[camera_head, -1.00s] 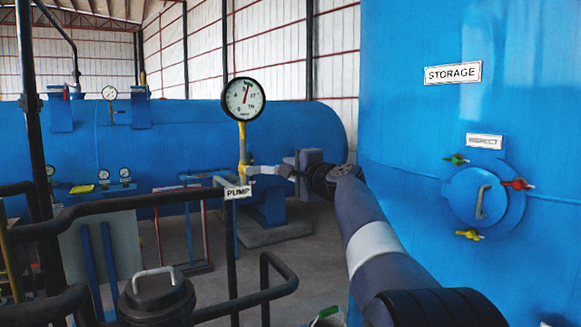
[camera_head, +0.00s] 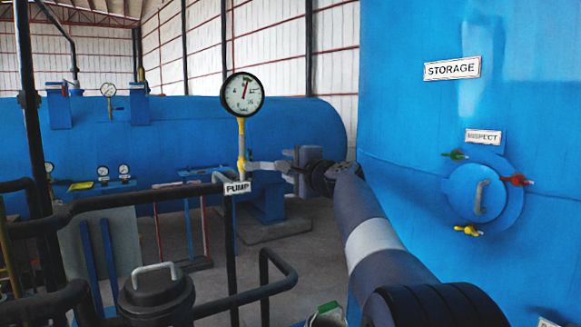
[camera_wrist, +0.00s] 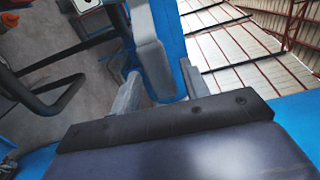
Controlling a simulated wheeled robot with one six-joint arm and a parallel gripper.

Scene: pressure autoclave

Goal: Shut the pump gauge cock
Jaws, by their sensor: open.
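The pump gauge (camera_head: 243,94) is a round white dial with a black rim on a yellow stem. The cock (camera_head: 242,163) is on that stem, just above the PUMP sign (camera_head: 237,188). A pale grey lever (camera_head: 262,166) reaches right from the cock, roughly level. My gripper (camera_head: 296,168) is at the lever's right end. In the wrist view, my gripper (camera_wrist: 161,88) is open, and the lever (camera_wrist: 150,50) reaches in between its two grey fingers. A gap shows on the right side; contact on the left is unclear.
Black railings (camera_head: 120,200) run at the left and below the gauge. A blue storage tank (camera_head: 400,120) with a hatch (camera_head: 478,195) stands close on the right. A long blue autoclave (camera_head: 170,130) lies behind. A black lidded container (camera_head: 155,297) stands at the lower left.

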